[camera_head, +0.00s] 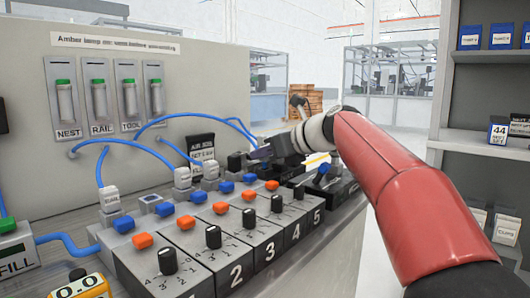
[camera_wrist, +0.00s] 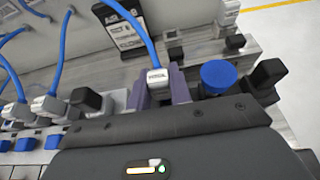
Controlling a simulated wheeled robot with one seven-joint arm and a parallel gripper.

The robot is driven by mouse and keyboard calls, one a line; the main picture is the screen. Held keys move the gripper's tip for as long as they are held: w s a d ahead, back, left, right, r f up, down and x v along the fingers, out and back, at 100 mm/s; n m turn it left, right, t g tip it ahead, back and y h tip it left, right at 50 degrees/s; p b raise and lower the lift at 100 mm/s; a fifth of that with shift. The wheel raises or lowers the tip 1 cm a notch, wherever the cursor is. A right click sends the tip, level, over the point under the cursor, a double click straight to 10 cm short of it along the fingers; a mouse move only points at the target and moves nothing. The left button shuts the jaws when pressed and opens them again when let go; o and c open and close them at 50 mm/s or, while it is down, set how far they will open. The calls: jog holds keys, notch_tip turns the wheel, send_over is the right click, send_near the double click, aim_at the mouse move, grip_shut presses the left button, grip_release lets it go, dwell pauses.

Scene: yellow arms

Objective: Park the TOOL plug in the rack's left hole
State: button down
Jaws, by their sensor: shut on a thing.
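The TOOL plug (camera_wrist: 157,80) is a small white block with a dark label and a blue hose rising from its top. It stands between the purple fingers of my gripper (camera_wrist: 160,92) in the wrist view, and the gripper is shut on it. In the head view my gripper (camera_head: 262,153) is beyond the far end of the numbered valve row, and the plug is too small to tell there. A grey bar (camera_wrist: 208,50) with dark fittings and a white plug (camera_wrist: 228,12) lies past the fingers; I cannot tell whether it is the rack. The plug's lower end is hidden.
Numbered valve blocks (camera_head: 236,248) with black knobs and blue and orange buttons fill the bench front. White plugs (camera_head: 182,177) with blue hoses stand behind them. A black card (camera_head: 201,147) leans by the panel (camera_head: 200,85). A blue round knob (camera_wrist: 217,77) is right of the fingers.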

jog(key=shift+f+b, duration=0.4)
jog(key=shift+f, duration=0.55)
jog(key=c, duration=1.2)
grip_release()
notch_tip(320, 180, up, 8)
jog(key=p, duration=0.9)
jog(key=shift+r+b, duration=0.15)
jog(key=shift+b, duration=0.45)
jog(key=shift+r, duration=0.4)
